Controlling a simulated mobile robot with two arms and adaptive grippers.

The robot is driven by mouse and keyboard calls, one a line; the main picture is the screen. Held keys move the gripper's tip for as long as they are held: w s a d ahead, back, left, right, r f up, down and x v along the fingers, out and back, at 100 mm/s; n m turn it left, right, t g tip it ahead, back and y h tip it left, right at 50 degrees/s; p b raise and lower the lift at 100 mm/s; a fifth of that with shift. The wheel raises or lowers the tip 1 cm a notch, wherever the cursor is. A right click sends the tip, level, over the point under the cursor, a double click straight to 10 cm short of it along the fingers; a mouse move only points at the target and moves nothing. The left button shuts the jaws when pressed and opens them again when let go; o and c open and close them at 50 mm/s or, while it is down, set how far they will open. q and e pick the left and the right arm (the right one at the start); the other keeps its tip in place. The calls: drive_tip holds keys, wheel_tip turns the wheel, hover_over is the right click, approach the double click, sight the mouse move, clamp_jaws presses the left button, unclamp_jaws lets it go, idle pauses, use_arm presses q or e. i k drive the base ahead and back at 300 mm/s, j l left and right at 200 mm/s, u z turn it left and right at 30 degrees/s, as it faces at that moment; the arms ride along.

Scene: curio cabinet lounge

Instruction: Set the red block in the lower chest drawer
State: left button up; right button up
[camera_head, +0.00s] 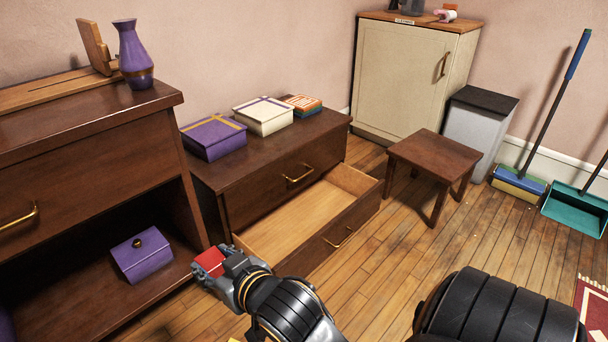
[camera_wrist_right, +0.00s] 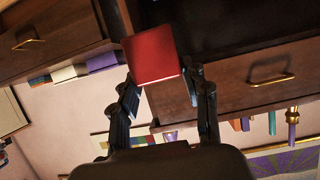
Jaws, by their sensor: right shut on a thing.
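The red block (camera_head: 208,262) is between the fingers of my right gripper (camera_head: 213,266), which is shut on it. In the right wrist view the red block (camera_wrist_right: 152,57) sits between both fingertips (camera_wrist_right: 155,80). The low dark-wood chest (camera_head: 262,165) has its lower drawer (camera_head: 300,215) pulled open; its light wooden inside looks empty. My right gripper is in front of the drawer's near left corner, and the block is outside the drawer. The chest's upper drawer (camera_head: 290,180) is shut. My left gripper is not in view.
Purple (camera_head: 213,138), cream (camera_head: 263,116) and striped boxes (camera_head: 301,103) stand on the chest. A taller cabinet (camera_head: 90,140) is at left, with a purple box (camera_head: 142,255) on its open shelf. A small stool (camera_head: 435,155) stands right of the drawer.

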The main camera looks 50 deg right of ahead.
sight(291, 232)
drive_tip(key=i+l+u, duration=0.1)
drive_tip(key=l, duration=0.8)
drive_tip(key=i+l+u, duration=0.1)
drive_tip(key=l, duration=0.85)
drive_tip(key=i+l+u, duration=0.1)
drive_tip(key=l, duration=0.85)
drive_tip(key=i+l+u, duration=0.1)
drive_tip(key=l, duration=0.85)
drive_tip(key=i, duration=0.1)
